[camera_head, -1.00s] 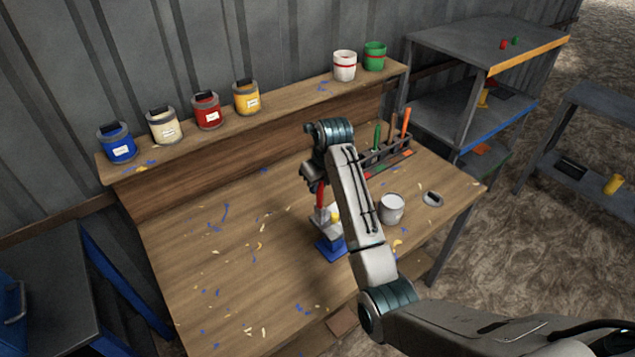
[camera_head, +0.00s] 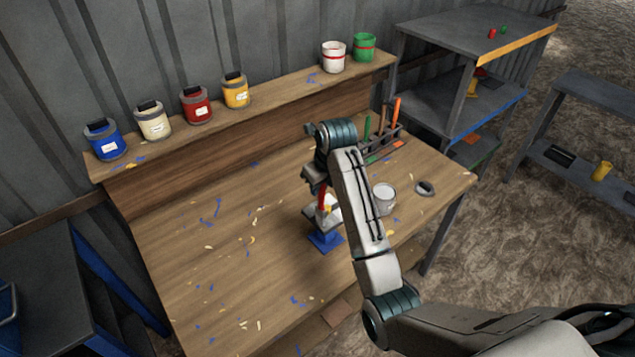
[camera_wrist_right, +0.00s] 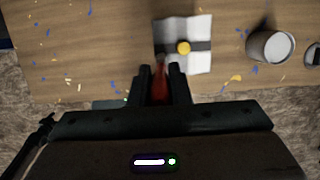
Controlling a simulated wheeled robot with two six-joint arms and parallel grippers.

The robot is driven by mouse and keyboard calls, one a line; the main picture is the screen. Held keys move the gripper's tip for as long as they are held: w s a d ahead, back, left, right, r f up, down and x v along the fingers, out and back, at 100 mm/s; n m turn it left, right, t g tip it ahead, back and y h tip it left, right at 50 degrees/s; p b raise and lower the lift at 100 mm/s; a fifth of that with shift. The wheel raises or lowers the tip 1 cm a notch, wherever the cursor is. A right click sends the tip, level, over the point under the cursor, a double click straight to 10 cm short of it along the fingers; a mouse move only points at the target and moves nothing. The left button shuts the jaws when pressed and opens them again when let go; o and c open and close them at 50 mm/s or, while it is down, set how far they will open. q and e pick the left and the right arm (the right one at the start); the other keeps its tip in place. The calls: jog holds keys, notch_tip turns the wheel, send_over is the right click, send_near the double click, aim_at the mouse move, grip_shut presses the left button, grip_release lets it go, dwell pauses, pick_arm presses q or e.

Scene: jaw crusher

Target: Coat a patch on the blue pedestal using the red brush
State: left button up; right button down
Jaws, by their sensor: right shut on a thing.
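My right gripper (camera_head: 316,182) is shut on the red brush (camera_head: 322,198), which points down over the blue pedestal (camera_head: 325,243). In the right wrist view, the red brush (camera_wrist_right: 160,86) sits between the fingers of my right gripper (camera_wrist_right: 162,75), its far end over the near-left part of a pale plate (camera_wrist_right: 200,27). The plate has a dark band and a round yellow piece (camera_wrist_right: 183,47) on it. In the head view, the pale plate (camera_head: 315,220) tops the blue base. Whether the bristles touch it, I cannot tell. My left gripper is out of view.
A white paint can (camera_head: 384,197) stands right of the pedestal, with a dark lid (camera_head: 425,188) beyond it. A rack (camera_head: 385,147) with upright tools is at the back right. Several paint cans line the raised shelf (camera_head: 285,85). The table's left part holds only paint flecks.

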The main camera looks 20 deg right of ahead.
jog(key=w, duration=0.1)
jog(key=w+a, duration=0.1)
jog(key=w, duration=0.2)
jog(key=shift+w+a+f, duration=0.15)
jog(key=shift+a, duration=0.2)
dwell(0.4)
notch_tip(320, 180, up, 5)
jog(key=shift+r, duration=0.1)
dwell(0.5)
jog(key=shift+w, duration=0.1)
jog(key=w+d, duration=0.2)
jog(key=d, duration=0.6)
jog(key=shift+w+f, duration=0.25)
jog(key=shift+w, duration=0.15)
jog(key=shift+a, duration=0.15)
